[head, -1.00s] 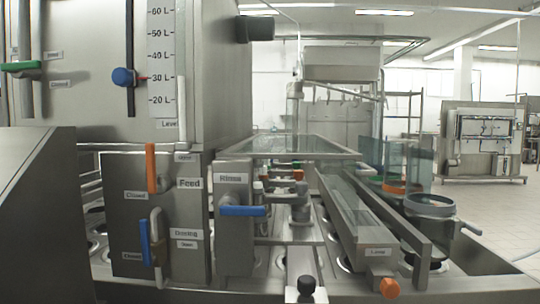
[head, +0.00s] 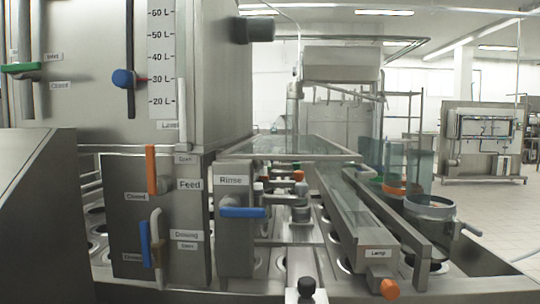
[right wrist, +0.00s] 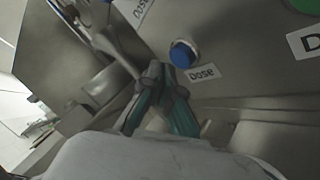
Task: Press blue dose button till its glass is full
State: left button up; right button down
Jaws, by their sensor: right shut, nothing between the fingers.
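The blue dose button (right wrist: 183,54) is a round knob in a pale ring on a grey panel in the right wrist view. A white "Dose" label (right wrist: 203,73) sits beside it. My right gripper (right wrist: 161,74) has dark, teal-sided fingers that are shut and empty. Its tips are just left of and below the button in the picture; I cannot tell whether they touch it. The head view shows neither gripper and no dose button that I can make out. I cannot make out the button's glass in either view.
The head view shows a steel machine with a blue rinse handle (head: 243,212), an orange feed lever (head: 151,170) and a blue dosing lever (head: 145,243). A long lamp channel (head: 345,215) runs along the right. Tiled floor lies open at far right.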

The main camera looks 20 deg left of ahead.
pick_arm(q)
jog(key=shift+w, duration=0.15)
pick_arm(e)
jog(key=s, duration=0.1)
jog(key=s+d+p, duration=0.1)
jog(key=s, duration=0.1)
jog(key=shift+s+d, duration=0.1)
jog(key=shift+s, duration=0.2)
pick_arm(q)
jog(key=shift+s+f, duration=0.25)
jog(key=shift+f, duration=0.45)
jog(key=shift+s+f, duration=0.25)
jog(key=shift+f, duration=0.45)
jog(key=shift+s+f, duration=0.25)
jog(key=shift+f, duration=0.45)
pick_arm(e)
jog(key=shift+s+d, duration=0.2)
jog(key=shift+s, duration=0.35)
jog(key=shift+s+d, duration=0.15)
jog(key=shift+s, duration=0.4)
jog(key=shift+w, duration=0.1)
